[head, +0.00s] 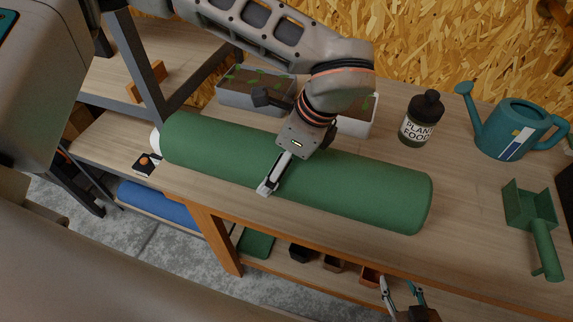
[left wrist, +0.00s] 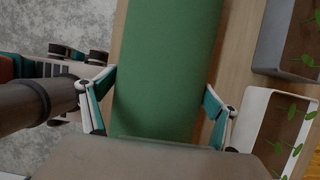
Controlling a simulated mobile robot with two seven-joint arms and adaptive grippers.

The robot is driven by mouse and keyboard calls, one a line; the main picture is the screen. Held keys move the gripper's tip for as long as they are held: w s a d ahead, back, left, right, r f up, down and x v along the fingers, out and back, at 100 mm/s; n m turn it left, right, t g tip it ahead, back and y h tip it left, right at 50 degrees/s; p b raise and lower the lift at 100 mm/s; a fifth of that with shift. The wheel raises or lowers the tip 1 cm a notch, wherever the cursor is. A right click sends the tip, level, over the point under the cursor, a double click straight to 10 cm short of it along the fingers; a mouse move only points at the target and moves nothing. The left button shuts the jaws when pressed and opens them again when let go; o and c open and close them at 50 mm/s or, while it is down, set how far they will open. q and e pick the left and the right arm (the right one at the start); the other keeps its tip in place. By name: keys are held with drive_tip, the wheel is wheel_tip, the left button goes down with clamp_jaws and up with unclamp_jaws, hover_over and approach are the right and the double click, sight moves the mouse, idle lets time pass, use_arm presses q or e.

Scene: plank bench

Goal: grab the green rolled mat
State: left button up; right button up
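The green rolled mat (head: 360,190) lies lengthwise on the bench, slanting from the left rear to the right front. My left gripper (head: 280,175) is above its middle, with one finger reaching down the near side; the far finger is hidden. In the left wrist view the mat (left wrist: 165,60) passes between the two fingers of my left gripper (left wrist: 160,85), one close along each side. I cannot tell whether they press on it.
Planters with seedlings (head: 255,95) stand behind the mat. A plant food bottle (head: 420,122), a teal watering can (head: 515,130) and a green scoop (head: 535,215) stand or lie at the right. Small pots (head: 333,263) sit on the lower shelf. A metal shelf post (head: 137,62) rises near the mat's left end.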

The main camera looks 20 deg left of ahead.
use_arm(q)
drive_tip(key=c, duration=1.4)
drive_tip(key=shift+r, duration=0.1)
